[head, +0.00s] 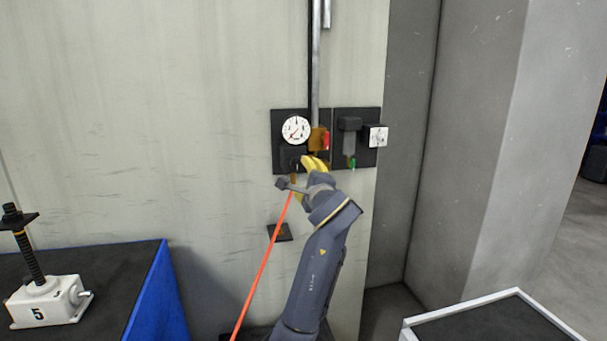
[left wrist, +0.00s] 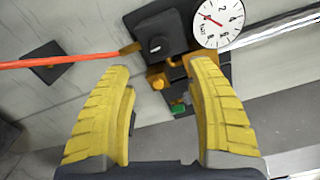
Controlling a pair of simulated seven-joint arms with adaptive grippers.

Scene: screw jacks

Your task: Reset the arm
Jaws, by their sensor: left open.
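My left arm reaches up from the bottom of the head view to a wall panel. My left gripper (head: 310,178) has yellow fingers and is just below the panel's gauge, in front of its lower part. In the left wrist view the two fingers of the left gripper (left wrist: 162,75) are spread, with nothing between them. A black block with a round knob (left wrist: 156,45) lies beyond the fingertips, apart from them as far as I can tell. My right gripper is not in view.
A white dial gauge (head: 296,129), orange-red fitting (head: 319,139) and white switch plate (head: 378,136) are on the wall. An orange hose (head: 262,265) hangs left of my arm. A numbered screw jack (head: 47,302) stands on a blue-edged table (head: 150,290). A white-rimmed tray (head: 465,306) is lower right.

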